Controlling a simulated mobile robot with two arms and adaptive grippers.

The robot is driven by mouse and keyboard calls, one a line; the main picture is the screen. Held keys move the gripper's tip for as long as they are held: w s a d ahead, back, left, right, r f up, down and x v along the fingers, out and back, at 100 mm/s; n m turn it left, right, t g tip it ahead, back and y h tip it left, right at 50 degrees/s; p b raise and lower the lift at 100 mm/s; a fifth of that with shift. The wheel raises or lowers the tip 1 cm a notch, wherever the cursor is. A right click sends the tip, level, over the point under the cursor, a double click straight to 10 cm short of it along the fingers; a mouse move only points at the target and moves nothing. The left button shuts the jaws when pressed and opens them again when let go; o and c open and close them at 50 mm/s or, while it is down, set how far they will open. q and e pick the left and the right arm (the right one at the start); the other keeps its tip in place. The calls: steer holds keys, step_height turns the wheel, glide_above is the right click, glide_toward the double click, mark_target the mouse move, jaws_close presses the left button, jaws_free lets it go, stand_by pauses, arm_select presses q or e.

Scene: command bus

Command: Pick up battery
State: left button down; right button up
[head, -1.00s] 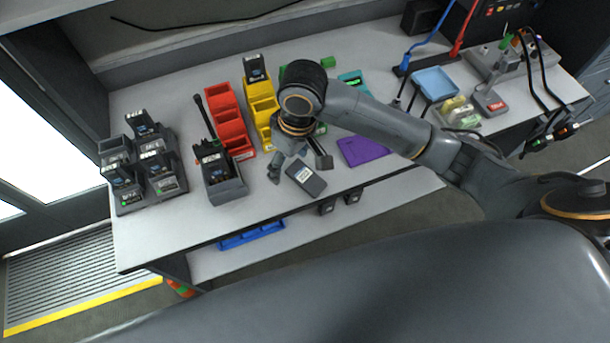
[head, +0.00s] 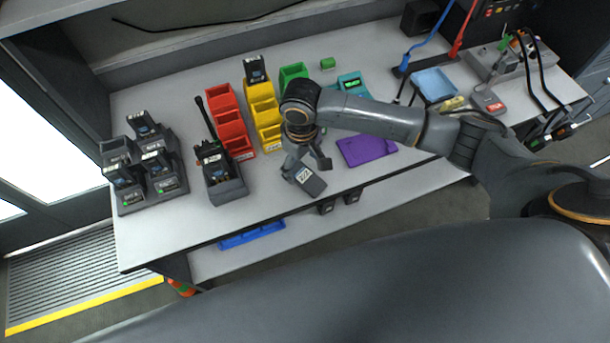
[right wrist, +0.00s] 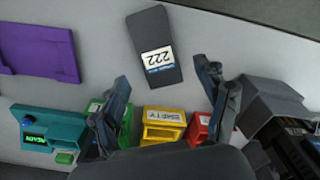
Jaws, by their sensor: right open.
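The battery (head: 311,184) is a dark, flat block with a white label, lying on the light table near its front edge. In the right wrist view the battery (right wrist: 150,30) shows its label reading 222. My right gripper (head: 306,167) is open and points down just behind the battery, close to its labelled end. In the right wrist view the fingers of the gripper (right wrist: 164,77) are spread, with nothing between them. I cannot tell whether a finger touches the battery. My left gripper is not in view.
Red bins (head: 231,124) and yellow bins (head: 264,112) stand behind and left of the gripper. A radio in a charger (head: 225,187) stands left of the battery. A purple plate (head: 366,151) lies to the right. A multi-slot charger (head: 133,197) is far left.

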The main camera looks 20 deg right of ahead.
mark_target(303, 174)
step_height(303, 174, down, 4)
steer(key=shift+d+f+p, duration=0.1)
steer(key=shift+f+p, duration=0.1)
steer(key=shift+p, duration=0.15)
steer(key=c, duration=1.3)
steer(key=shift+r, duration=0.15)
